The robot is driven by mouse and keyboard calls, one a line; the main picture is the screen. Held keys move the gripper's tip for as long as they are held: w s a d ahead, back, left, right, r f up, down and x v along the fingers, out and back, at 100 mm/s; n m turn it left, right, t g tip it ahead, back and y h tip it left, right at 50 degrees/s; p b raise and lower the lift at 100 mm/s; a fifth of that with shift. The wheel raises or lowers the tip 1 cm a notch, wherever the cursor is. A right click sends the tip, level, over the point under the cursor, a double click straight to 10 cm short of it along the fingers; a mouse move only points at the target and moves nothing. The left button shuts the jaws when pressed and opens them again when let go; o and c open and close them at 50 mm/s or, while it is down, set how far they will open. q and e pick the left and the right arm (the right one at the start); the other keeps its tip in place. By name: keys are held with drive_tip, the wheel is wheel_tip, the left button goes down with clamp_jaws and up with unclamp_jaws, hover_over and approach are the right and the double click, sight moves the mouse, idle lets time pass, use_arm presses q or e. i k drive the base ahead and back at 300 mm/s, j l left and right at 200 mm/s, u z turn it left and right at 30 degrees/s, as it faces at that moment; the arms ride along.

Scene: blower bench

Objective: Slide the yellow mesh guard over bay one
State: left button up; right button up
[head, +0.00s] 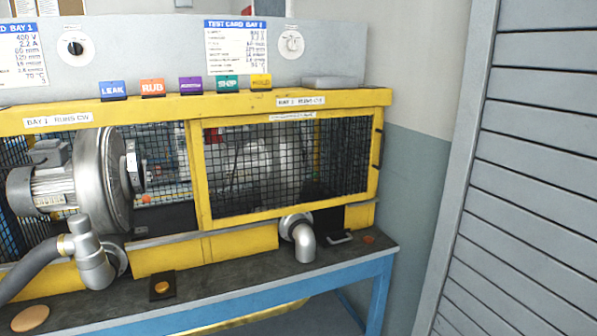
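The yellow mesh guard (200,178) is a yellow-framed panel of dark wire mesh. It stands over the right-hand bay, with a dark handle (377,150) at its right edge. Blurred shapes show behind its mesh. Bay one, labelled on the yellow top rail (58,121), is at the left and open in front. A silver blower (100,178) with a round housing and a motor sits in it, with a hub at its right side. The left end of bay one is cut off by the picture edge. Neither of my grippers is in view.
A grey hose with a metal elbow (88,262) sticks out in front of bay one. Another elbow (303,238) sticks out below the guard. Coloured tags (152,88) stand along the top rail. A slatted grey panel (530,190) stands at the right.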

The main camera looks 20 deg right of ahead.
sight(197, 124)
drive_tip(key=i+l+z, duration=0.15)
drive_tip(key=i+l, duration=0.95)
